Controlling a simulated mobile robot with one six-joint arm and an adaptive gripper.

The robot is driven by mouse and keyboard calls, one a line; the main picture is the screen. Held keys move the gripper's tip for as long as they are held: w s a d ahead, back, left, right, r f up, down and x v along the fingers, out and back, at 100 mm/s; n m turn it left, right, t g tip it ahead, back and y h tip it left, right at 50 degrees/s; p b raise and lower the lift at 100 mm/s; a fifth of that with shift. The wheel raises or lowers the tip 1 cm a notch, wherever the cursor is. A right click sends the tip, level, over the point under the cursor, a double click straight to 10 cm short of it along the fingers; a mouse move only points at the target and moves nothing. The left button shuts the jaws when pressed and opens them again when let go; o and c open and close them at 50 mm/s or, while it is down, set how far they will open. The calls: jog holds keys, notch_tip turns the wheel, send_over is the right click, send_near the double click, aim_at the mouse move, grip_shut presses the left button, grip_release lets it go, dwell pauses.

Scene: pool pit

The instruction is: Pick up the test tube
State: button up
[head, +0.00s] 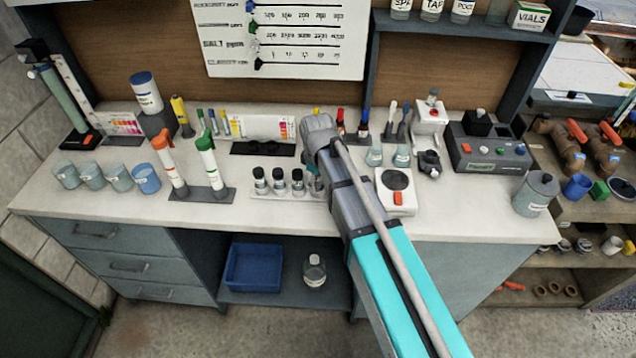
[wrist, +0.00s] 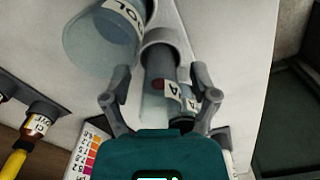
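In the wrist view a clear grey tube (wrist: 157,72) with a white label marked A and a dark end lies between the two fingers of my gripper (wrist: 162,92). It looks like the test tube, but I cannot be sure. The fingers stand apart, one on each side, and I see no clear contact. In the head view my gripper (head: 318,130) is over the middle of the counter, behind a row of dark-capped vials (head: 279,182). My arm hides part of this area, and I cannot pick out the tube there.
On the counter (head: 300,215), a scale (head: 396,192) is right of my arm and white tubes (head: 208,160) stand left.

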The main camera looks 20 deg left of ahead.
jog(key=c, duration=0.8)
jog(key=shift+r, duration=0.1)
jog(key=shift+c, duration=0.2)
notch_tip(320, 180, up, 3)
jog(key=p, duration=0.2)
jog(key=shift+f+p, duration=0.2)
jog(key=shift+p, duration=0.2)
jog(key=s+d+r+p, duration=0.2)
jog(key=s+r+p, duration=0.3)
jog(key=s, duration=0.1)
jog(key=s+d+r+p, duration=0.2)
jog(key=s+r+p, duration=0.3)
jog(key=s, duration=0.2)
jog(key=shift+d, duration=0.35)
jog(key=shift+s+r, duration=0.1)
